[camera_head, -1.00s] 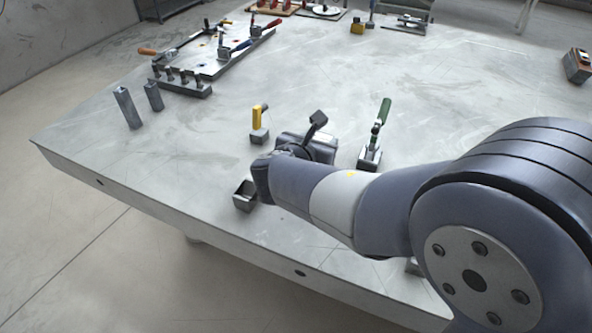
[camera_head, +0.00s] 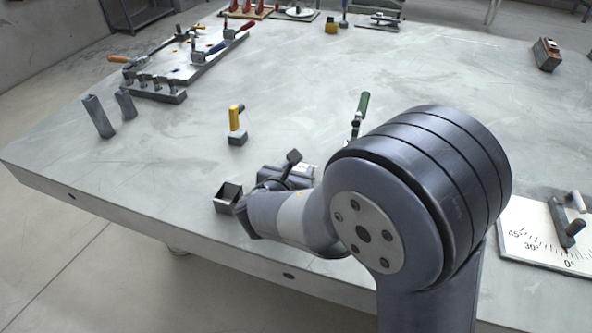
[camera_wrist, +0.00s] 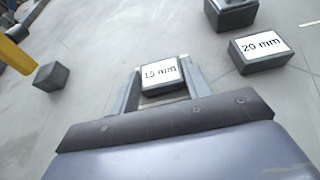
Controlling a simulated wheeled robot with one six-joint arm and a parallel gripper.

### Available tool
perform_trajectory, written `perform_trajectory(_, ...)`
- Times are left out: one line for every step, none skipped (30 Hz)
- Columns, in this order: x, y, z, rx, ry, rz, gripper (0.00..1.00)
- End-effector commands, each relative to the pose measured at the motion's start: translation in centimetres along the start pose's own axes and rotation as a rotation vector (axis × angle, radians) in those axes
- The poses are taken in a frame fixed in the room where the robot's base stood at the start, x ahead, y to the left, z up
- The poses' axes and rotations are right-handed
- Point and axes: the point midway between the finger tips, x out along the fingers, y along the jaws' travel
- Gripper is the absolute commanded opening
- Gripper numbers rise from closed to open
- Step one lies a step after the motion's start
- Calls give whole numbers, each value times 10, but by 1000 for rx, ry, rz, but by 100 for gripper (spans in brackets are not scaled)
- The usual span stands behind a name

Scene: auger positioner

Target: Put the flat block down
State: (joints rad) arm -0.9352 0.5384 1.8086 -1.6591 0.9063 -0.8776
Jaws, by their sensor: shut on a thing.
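In the wrist view my gripper (camera_wrist: 160,68) is shut on a flat block (camera_wrist: 161,77). The block is dark grey with a white top label, which seems to read 15 mm, though the first digits are hard to make out. One finger lies along each of its sides. I cannot tell whether its underside touches the table. A similar block marked 20 mm (camera_wrist: 261,50) lies apart on the table, to the right. In the head view my forearm and wrist hide most of the gripper and the held block.
A yellow-handled piece (camera_head: 236,125) stands beyond my wrist. A green-handled clamp (camera_head: 361,106) is behind my arm. An angle-scale plate (camera_head: 535,243) lies at right. The table (camera_head: 290,85) is clear in the middle.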

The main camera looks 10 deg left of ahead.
Motion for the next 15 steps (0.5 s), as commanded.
perform_trajectory(1, 0, -1, 0, -1, 0, 16)
perform_trajectory(1, 0, -2, 0, -1, 0, 16)
perform_trajectory(2, 0, -4, 0, -1, 0, 16)
perform_trajectory(1, 0, -3, 0, 0, 0, 47)
perform_trajectory(1, 0, -3, 0, 0, 0, 49)
perform_trajectory(1, 0, -3, 0, 0, 0, 53)
perform_trajectory(1, 0, -3, 0, 0, 0, 55)
perform_trajectory(1, 0, -3, 0, 0, 0, 57)
perform_trajectory(1, 0, -3, 0, 0, 0, 61)
perform_trajectory(1, 0, -3, 0, 0, 0, 63)
perform_trajectory(1, 0, -3, 0, 0, 0, 66)
perform_trajectory(1, 0, -3, 0, 0, 0, 67)
perform_trajectory(1, 0, -3, 0, 0, 0, 67)
perform_trajectory(1, 0, -3, 0, 0, 0, 67)
perform_trajectory(1, 0, -2, 0, 0, 0, 67)
